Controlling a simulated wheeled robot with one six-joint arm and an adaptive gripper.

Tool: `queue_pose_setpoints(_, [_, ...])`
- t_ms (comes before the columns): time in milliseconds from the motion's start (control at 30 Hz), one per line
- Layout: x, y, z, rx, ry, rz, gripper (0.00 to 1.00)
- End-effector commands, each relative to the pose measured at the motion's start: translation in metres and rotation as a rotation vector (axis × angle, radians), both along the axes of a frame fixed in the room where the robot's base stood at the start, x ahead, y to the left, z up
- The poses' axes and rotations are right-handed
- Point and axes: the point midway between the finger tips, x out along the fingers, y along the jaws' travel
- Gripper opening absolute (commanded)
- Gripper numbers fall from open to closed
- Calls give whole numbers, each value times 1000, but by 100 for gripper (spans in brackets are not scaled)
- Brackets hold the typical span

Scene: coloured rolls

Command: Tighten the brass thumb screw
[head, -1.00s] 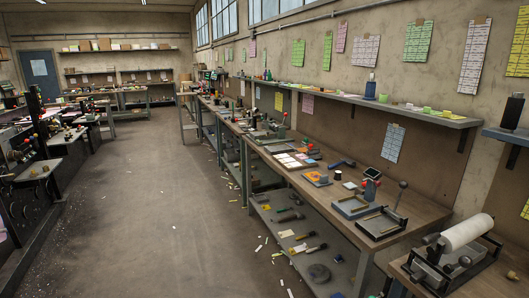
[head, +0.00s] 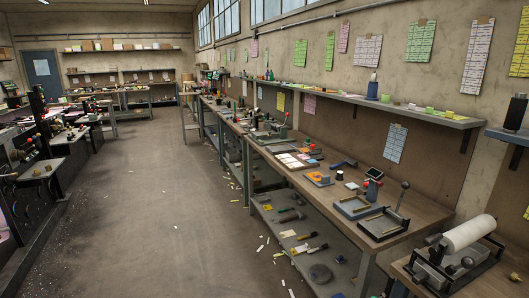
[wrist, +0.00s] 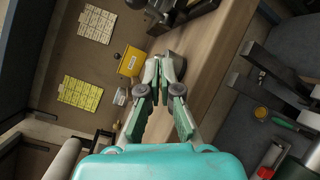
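My gripper (wrist: 157,66) shows in the wrist view, its two green-padded fingers drawn together at the tips. I see nothing clearly held between them. They point toward a wooden bench top (wrist: 205,62) and a grey object just beyond the tips. I cannot make out a brass thumb screw for certain in either view. In the head view a roll machine (head: 462,240) with a white roll stands at the bottom right; its small knobs are too small to tell. A small brass-coloured knob (head: 48,167) sits on a machine at the left.
A long workbench (head: 425,212) with trays and tools runs along the right wall, with a lower shelf (head: 300,238) of tools. A wall shelf (head: 420,112) hangs above it. The aisle floor (head: 150,220) is open apart from scraps.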

Motion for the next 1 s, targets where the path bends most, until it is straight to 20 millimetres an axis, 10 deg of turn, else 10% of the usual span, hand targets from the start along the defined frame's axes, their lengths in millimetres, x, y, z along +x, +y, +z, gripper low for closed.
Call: queue_pose_setpoints(1000, [0, 25, 7, -1, -1, 5, 0])
